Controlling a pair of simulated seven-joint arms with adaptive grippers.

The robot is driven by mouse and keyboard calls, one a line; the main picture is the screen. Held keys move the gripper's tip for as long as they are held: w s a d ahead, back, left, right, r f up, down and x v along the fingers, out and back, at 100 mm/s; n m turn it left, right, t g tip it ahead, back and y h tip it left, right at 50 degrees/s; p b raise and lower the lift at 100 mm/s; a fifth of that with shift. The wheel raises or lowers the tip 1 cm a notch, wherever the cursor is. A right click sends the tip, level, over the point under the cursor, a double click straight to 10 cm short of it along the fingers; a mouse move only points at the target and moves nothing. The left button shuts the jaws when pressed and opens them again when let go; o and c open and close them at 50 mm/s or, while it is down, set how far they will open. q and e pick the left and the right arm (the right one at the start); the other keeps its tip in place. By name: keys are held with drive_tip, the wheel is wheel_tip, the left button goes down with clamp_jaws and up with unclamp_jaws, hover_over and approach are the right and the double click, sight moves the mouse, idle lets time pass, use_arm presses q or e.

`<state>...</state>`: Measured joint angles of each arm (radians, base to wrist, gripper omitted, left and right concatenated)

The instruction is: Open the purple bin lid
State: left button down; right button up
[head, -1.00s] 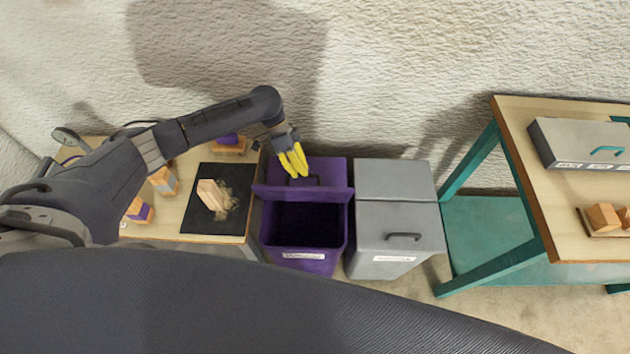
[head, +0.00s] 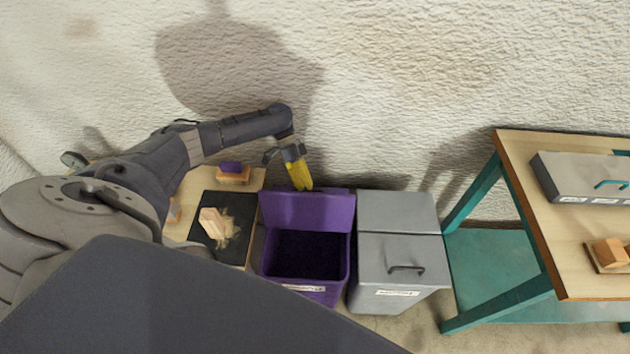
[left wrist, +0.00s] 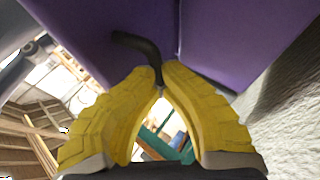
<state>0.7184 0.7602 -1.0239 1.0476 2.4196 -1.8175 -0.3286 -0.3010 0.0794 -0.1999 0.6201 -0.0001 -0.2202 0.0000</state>
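The purple bin (head: 312,292) stands on the floor with its dark inside open to view. Its purple lid (head: 310,209) is raised at the back, with the inner face towards me. My left gripper (head: 304,187) is behind the lid's top edge, its yellow fingers pointing down. In the left wrist view, the yellow fingertips (left wrist: 163,86) come together at the end of a dark handle (left wrist: 138,46) on a purple surface (left wrist: 100,32). My right gripper is not in view.
A closed grey bin (head: 399,268) stands close on the right. A wooden table with a black mat (head: 240,203) and wood pieces is on the left. A teal-legged table (head: 560,240) stands at the right. The wall is close behind the bins.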

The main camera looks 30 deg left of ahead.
use_arm(q)
drive_tip(key=shift+s+f+g, duration=0.3)
drive_tip(key=shift+s+f, duration=0.15)
drive_tip(key=shift+f, duration=0.15)
drive_tip(key=c, duration=1.5)
unclamp_jaws()
drive_tip(key=shift+w+r, duration=0.2)
drive_tip(key=shift+o, duration=0.2)
drive_tip(key=v, duration=0.7)
drive_tip(key=shift+a+r, duration=0.2)
drive_tip(key=shift+r, duration=0.05)
